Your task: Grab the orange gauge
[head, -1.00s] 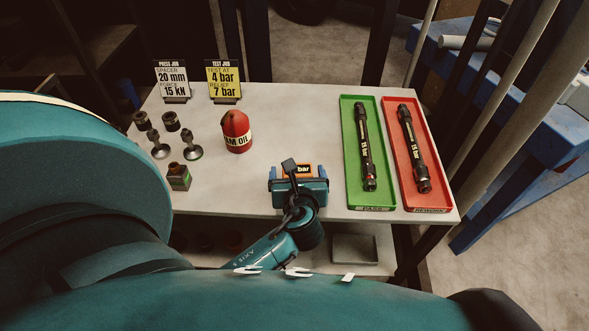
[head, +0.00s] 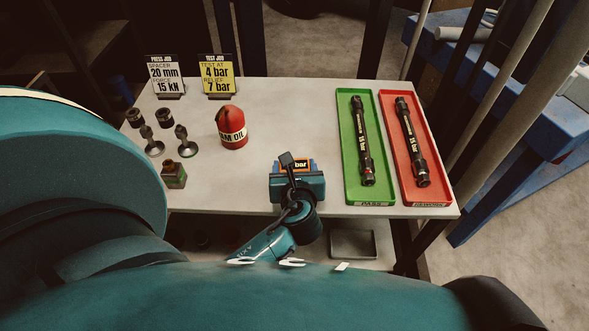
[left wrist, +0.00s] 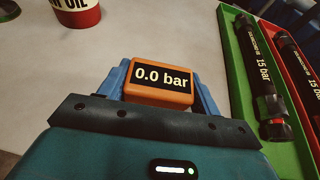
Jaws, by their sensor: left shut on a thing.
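The orange gauge (left wrist: 160,82) has a dark display reading 0.0 bar in the left wrist view. It sits between the blue fingers of my left gripper (left wrist: 162,90), which is shut on it. In the head view the gauge (head: 297,166) shows only partly behind my left gripper (head: 297,172), near the front edge of the table. I cannot tell whether the gauge touches the tabletop. My right gripper is not in view.
A green tray (head: 350,190) and a red tray (head: 410,196), each holding a dark hose, lie to the right. A red oil can (head: 230,122) stands left of the gauge. Several small metal fittings (head: 186,148) and two sign cards (head: 217,76) are farther left. The table's middle is clear.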

